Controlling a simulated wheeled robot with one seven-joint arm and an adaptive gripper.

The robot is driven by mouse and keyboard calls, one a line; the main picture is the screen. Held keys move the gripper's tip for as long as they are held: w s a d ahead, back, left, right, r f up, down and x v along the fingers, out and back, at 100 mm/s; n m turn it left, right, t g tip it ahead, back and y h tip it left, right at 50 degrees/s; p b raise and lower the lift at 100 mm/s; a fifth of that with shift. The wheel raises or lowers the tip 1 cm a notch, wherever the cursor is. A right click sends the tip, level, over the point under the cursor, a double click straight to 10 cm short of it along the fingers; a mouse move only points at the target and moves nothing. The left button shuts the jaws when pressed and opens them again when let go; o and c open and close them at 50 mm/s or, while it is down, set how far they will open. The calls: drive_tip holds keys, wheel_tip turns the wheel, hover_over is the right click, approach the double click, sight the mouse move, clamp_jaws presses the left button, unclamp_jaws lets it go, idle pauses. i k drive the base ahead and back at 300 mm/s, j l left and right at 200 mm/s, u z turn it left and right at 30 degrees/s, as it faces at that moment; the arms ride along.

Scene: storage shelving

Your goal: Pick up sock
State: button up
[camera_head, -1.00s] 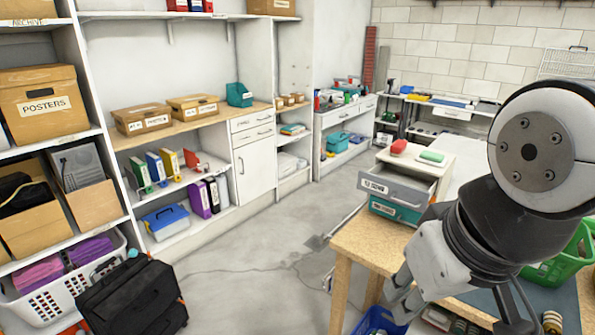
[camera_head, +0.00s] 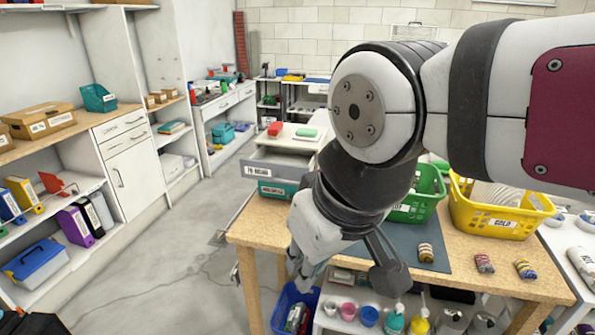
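Small rolled, striped bundles that look like rolled socks lie on the wooden table: a yellow-and-dark one (camera_head: 426,252), a red-and-grey one (camera_head: 485,263), and a yellow-and-blue one (camera_head: 525,269). I cannot tell for sure that they are socks. My gripper (camera_head: 343,274) points down over the table's front left edge, left of the bundles and apart from them. Its fingers are spread, with nothing visible between them. My arm comes in from the right and hides part of the table and the green basket.
A green basket (camera_head: 417,206) and a yellow basket (camera_head: 500,220) stand on the wooden table (camera_head: 462,284). Below are a blue bin (camera_head: 284,318) and a shelf with cups and bottles. An open grey drawer (camera_head: 272,170) is behind.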

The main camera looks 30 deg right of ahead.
sight(425, 251)
drive_tip(key=z, duration=1.75)
drive_tip(key=k+z, duration=0.15)
drive_tip(key=z, duration=0.25)
drive_tip(key=i, duration=0.6)
